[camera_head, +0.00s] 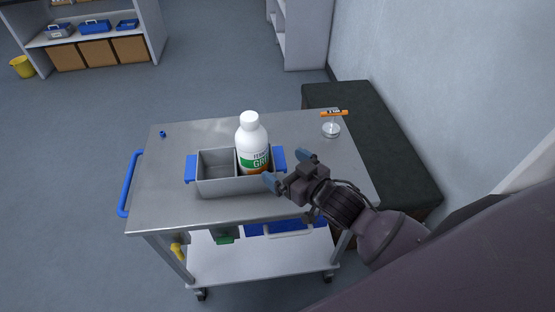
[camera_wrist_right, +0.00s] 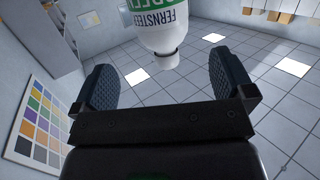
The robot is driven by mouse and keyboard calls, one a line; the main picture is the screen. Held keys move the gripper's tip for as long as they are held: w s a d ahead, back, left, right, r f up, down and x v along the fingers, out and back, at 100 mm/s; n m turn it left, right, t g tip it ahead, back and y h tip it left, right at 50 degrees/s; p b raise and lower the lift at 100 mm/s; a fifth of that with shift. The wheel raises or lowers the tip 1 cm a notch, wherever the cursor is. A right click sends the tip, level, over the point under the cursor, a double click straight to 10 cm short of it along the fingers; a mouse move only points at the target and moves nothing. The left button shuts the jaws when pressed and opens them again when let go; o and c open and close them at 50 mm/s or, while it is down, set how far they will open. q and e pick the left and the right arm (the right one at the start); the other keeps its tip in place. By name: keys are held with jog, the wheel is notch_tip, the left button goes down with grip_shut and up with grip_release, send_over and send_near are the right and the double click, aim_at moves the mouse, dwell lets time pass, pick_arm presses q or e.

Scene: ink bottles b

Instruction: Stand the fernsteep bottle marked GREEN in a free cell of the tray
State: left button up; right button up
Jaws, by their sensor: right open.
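The white bottle (camera_head: 252,140) has a white cap and a green label with "GR" readable. It stands upright in the right cell of the grey tray (camera_head: 222,188), its base hidden by the tray's front wall. It also shows upside down at the top of the right wrist view (camera_wrist_right: 160,22), with "FERNSTEEP" on its label. The tray's left cell is empty. My right gripper (camera_head: 287,168) is open at the tray's right end, with its blue fingers apart and nothing between them. The bottle is beyond the fingertips, apart from them. My left gripper is out of view.
The tray with blue handles sits on a metal cart (camera_head: 165,190). A small glass item with an orange strip (camera_head: 331,128) stands at the back right, and a small blue piece (camera_head: 163,134) lies at the back left. A dark bench (camera_head: 385,140) adjoins the cart's right side.

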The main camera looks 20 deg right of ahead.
jog(key=shift+s+d, duration=0.1)
jog(key=shift+s, duration=0.15)
jog(key=s+d+f+m+g+h, duration=0.1)
jog(key=s+d+f+h, duration=0.1)
jog(key=s+f, duration=0.4)
jog(key=s+d+f+m+g+h, duration=0.1)
jog(key=s+d+f+g+h, duration=0.1)
jog(key=s+f, duration=0.5)
notch_tip(320, 180, down, 2)
jog(key=d+h, duration=0.1)
jog(key=d, duration=0.1)
jog(key=shift+s+d+m+g, duration=0.25)
jog(key=shift+d+m+g, duration=0.05)
jog(key=shift+d, duration=0.05)
